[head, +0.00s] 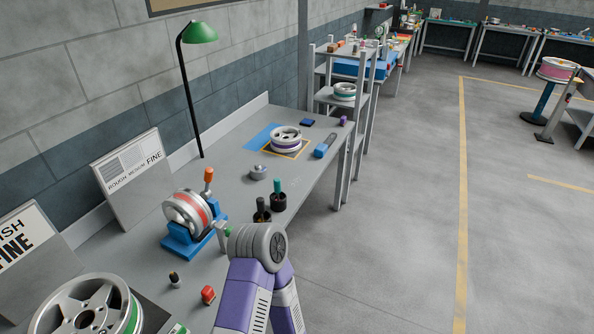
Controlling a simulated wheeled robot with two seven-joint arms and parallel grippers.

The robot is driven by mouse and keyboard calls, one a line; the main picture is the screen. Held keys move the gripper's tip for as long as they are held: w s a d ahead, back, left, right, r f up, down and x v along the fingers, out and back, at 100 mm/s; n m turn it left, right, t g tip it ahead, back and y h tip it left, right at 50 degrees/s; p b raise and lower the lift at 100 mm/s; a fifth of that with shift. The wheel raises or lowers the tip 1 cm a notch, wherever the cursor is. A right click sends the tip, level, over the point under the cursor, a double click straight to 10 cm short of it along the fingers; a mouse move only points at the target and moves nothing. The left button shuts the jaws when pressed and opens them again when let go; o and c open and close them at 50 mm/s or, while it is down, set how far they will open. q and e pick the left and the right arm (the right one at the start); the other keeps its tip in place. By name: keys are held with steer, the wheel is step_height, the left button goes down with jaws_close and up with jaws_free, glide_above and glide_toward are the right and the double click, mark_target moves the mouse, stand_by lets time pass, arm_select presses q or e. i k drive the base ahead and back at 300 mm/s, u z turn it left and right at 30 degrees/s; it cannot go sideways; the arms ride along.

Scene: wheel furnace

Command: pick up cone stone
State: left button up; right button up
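No piece on the grey workbench (231,190) is clearly recognisable as the cone stone. A small dark piece with a paler lower part (175,281) stands upright near the bench front and may be it, but it is too small to tell. A red block (208,294) sits to its right. Two dark cups stand farther back, one with a green-handled tool (278,194) in it. One of my arms, purple and grey, rises from the bottom centre over the bench edge.
A wheel with a red band (186,214) sits on a blue stand (190,243). A large wheel (87,314) lies at lower left. A sign board (133,180) leans at the wall.

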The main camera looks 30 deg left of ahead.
mark_target(277, 186)
steer(key=i, duration=2.4)
steer(key=u, duration=2.8)
